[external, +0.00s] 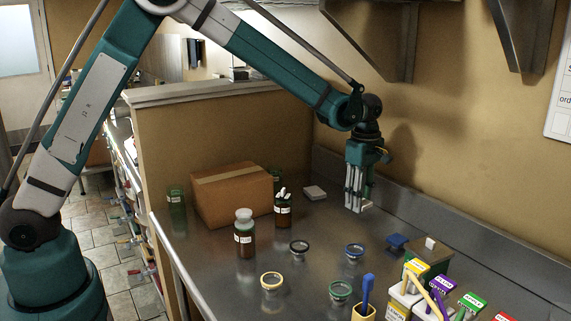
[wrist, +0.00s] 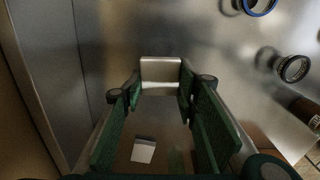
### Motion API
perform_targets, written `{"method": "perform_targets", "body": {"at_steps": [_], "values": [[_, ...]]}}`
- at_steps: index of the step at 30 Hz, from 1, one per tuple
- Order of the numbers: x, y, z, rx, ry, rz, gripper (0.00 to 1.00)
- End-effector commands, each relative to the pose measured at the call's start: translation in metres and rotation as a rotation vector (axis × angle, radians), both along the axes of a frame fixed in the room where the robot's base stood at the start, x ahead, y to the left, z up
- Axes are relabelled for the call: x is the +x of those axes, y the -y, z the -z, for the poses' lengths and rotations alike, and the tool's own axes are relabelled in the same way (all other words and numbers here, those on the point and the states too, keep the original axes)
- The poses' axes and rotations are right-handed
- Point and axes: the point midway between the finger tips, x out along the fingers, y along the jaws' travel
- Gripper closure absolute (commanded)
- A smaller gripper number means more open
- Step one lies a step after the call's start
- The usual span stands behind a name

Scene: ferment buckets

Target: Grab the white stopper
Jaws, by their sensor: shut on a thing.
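My gripper (external: 358,207) hangs pointing down above the back of the metal counter, near the wall. A small white block (external: 430,244) sits on a dark box at the right.
A flat pale block (external: 315,192) lies left of my gripper, beside a cardboard box (external: 231,194). Brown bottles (external: 246,240), several ringed lids (external: 354,250) and labelled containers (external: 406,290) stand nearer the front. The wall is close on the right.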

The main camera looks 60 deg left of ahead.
Motion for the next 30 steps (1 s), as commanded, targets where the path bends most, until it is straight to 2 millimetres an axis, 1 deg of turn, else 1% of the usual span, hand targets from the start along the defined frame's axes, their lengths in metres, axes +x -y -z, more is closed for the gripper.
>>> {"method": "perform_targets", "body": {"at_steps": [1, 8, 11, 21, 24, 30], "values": [[-0.007, 0.000, 0.002, 0.000, 0.000, 0.000, 0.81], [-0.037, 0.000, 0.002, 0.000, 0.000, 0.000, 0.81], [-0.054, 0.000, 0.002, 0.000, 0.000, 0.000, 0.81], [-0.125, 0.000, 0.002, 0.000, 0.000, 0.001, 0.81], [-0.144, 0.000, 0.002, 0.000, 0.000, 0.001, 0.81], [-0.173, 0.000, 0.002, 0.000, 0.000, 0.000, 0.81]]}}
